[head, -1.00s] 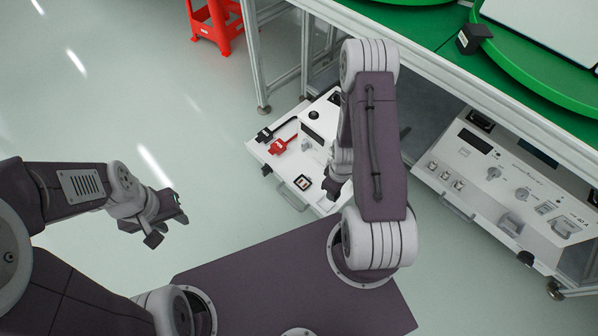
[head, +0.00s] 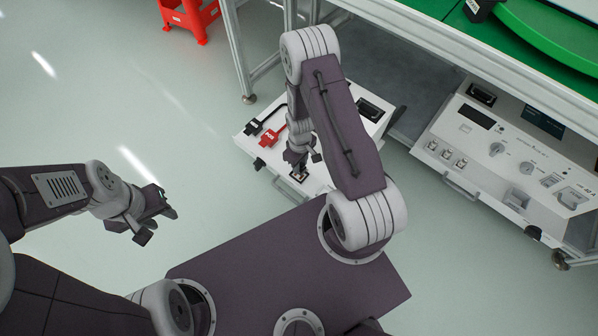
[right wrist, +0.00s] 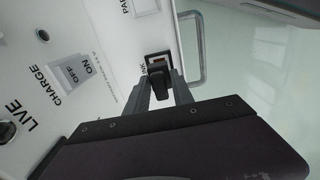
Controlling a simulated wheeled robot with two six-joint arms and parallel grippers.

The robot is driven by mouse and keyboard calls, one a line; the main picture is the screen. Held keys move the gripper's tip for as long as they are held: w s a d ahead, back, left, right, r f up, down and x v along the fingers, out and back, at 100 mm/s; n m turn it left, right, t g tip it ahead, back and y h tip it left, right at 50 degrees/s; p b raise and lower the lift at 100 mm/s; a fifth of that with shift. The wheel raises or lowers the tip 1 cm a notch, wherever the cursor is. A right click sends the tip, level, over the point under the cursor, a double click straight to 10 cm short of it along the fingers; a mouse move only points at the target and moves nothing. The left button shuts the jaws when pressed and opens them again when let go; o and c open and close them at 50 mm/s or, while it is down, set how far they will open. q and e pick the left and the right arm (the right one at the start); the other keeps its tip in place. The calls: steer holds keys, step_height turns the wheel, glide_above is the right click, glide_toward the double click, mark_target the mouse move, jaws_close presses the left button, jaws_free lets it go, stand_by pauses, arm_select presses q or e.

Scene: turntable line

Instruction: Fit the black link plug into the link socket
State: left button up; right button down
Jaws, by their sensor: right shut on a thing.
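The black link plug (right wrist: 158,82) is between the fingers of my right gripper (right wrist: 166,92), which is shut on it. The plug's front end overlaps the socket's near edge; part of the opening still shows. I cannot tell whether the plug touches it or is inside. In the head view the right gripper (head: 300,161) is right at the socket (head: 299,177). My left gripper (head: 154,216) is open and empty over the floor.
The white panel unit (head: 318,186) carries a red connector (head: 269,136) and a black connector (head: 254,127) on cables, left of the right gripper. A handle (right wrist: 196,50) runs along its edge. A second panel unit (head: 475,160) stands right, under the green-topped table (head: 440,25).

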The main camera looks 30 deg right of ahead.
steer(key=shift+w+a, duration=0.1)
steer(key=shift+w, duration=0.05)
step_height(320, 180, down, 5)
steer(key=b, duration=0.3)
steer(key=shift+r, duration=0.5)
steer(key=shift+f, duration=0.2)
steer(key=c, duration=1.1)
jaws_free()
steer(key=shift+r, duration=0.15)
